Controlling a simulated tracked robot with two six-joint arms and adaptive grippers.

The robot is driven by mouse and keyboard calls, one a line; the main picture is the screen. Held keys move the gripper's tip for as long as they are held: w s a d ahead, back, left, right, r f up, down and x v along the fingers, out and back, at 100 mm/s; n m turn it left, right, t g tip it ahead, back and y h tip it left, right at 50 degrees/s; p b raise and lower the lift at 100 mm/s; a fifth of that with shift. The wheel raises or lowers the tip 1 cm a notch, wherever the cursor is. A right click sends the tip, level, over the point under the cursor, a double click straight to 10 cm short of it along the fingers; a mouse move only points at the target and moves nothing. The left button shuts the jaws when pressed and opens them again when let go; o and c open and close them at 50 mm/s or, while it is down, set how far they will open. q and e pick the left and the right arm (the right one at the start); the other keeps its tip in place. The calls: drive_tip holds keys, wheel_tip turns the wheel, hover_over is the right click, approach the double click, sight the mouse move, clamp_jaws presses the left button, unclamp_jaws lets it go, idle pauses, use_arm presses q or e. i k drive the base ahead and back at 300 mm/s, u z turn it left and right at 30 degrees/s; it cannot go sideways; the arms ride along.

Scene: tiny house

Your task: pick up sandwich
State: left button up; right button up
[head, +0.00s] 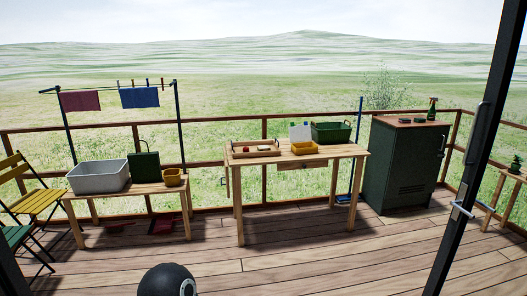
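I cannot make out a sandwich for certain. A wooden tray (234,156) stands on the left half of the tall wooden table (345,150) on the deck. A few small items lie in the tray, one reddish and one pale, too small to identify. A yellow container (304,149) and a green crate (331,132) stand to the right of the tray. Neither of my grippers is in view.
A low bench (130,189) with a grey tub (98,177) stands to the left. A dark green cabinet (400,170) stands to the right. A dark door frame (478,150) crosses the right foreground. Open deck (320,255) lies before the table.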

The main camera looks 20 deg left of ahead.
sight(261, 148)
drive_tip(key=i, duration=1.2)
drive_tip(key=u, duration=0.35)
drive_tip(key=i, duration=1.55)
drive_tip(key=u, duration=0.85)
drive_tip(key=i, duration=1.65)
drive_tip(key=u, duration=0.5)
